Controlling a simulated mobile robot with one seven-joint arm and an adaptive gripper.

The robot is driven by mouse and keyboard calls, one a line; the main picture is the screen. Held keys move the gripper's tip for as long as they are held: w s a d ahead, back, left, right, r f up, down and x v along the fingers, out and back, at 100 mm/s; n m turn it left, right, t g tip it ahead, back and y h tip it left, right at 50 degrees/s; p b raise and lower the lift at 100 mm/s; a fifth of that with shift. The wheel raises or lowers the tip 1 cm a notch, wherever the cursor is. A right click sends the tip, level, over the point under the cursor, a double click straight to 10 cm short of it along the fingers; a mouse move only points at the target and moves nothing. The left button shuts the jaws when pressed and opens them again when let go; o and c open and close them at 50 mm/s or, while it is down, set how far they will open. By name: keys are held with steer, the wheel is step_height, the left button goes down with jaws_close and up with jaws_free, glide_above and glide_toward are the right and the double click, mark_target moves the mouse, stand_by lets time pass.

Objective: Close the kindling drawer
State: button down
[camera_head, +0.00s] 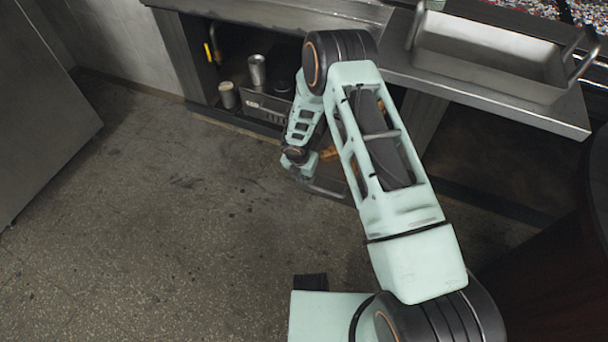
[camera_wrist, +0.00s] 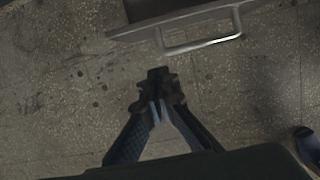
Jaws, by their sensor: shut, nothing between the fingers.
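The kindling drawer (camera_head: 328,191) is pulled out from under the steel counter, low over the floor. Brown pieces of wood show inside it, and my arm hides much of it. In the wrist view the drawer front (camera_wrist: 170,20) crosses the top edge, with its bar handle (camera_wrist: 203,45) facing me. My gripper (camera_wrist: 157,75) is shut and empty. In that picture its fingertips are just below the left end of the handle, with a gap between them. In the head view my gripper is small and dark beside the drawer's left front, its fingertips not clear.
The counter's lower shelf holds a metal cup (camera_head: 257,72), a shorter can (camera_head: 228,96) and a dark box (camera_head: 266,107). A steel tray (camera_head: 490,60) stands on the counter above. The floor (camera_head: 170,220) in front and to the left is clear.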

steer(key=w+f+b, duration=0.1)
steer(key=f, duration=0.1)
steer(key=w+d+f, duration=0.1)
steer(key=w+f, duration=0.1)
steer(key=f, duration=0.1)
steer(key=shift+w+d+b, duration=0.2)
steer(key=shift+b, duration=0.2)
steer(key=shift+w+d, duration=0.25)
steer(key=shift+w, duration=0.5)
steer(key=shift+w+d, duration=0.1)
